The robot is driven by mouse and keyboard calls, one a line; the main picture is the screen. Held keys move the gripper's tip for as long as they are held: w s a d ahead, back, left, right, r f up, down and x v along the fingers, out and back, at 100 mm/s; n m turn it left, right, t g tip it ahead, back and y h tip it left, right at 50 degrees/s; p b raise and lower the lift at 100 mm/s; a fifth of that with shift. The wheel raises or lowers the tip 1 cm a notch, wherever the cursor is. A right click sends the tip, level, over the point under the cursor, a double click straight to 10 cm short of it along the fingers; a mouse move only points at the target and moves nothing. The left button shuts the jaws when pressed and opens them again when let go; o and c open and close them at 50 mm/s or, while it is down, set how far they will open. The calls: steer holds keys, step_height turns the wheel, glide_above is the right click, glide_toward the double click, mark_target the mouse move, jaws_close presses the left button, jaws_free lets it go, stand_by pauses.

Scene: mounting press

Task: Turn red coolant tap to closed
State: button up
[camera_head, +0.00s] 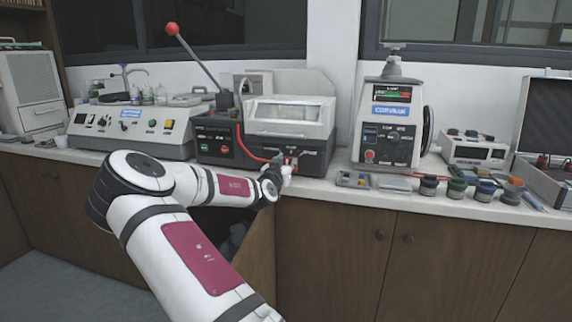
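The mounting press (222,150) stands on the counter, with a black base, a pale clear-fronted hood and a red hose (244,143) curving across its front. A small red part (293,161), which looks like the red coolant tap, shows low on the front right of the press. My gripper (287,170) is right at it, reached in from the left and below. The fingers are tiny in this view and partly cover the tap. I cannot tell whether they touch it, how far they are open, or which way the tap is turned.
A lever with a red ball (172,29) rises above the press. A polishing machine (134,130) stands left, a tall white machine (388,125) right. Small jars (456,188) and a tray (352,180) line the counter's front edge. A cabinet door (258,262) stands open below.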

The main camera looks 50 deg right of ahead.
steer(key=shift+c, duration=0.5)
jaws_close()
steer(key=shift+f+n, duration=0.1)
steer(key=shift+n, duration=0.2)
steer(key=n+b, duration=0.2)
steer(key=n, duration=0.1)
steer(key=shift+w+a+f+n, duration=0.15)
steer(key=shift+w+n, duration=0.15)
steer(key=shift+w, duration=0.05)
steer(key=shift+w+a+f+n+b, duration=0.15)
steer(key=shift+n+b, duration=0.25)
steer(key=shift+n, duration=0.75)
steer(key=shift+w+d+f+n+b, duration=0.15)
steer(key=shift+n+b, duration=0.25)
steer(key=shift+n, duration=0.75)
steer(key=shift+a+r, duration=0.1)
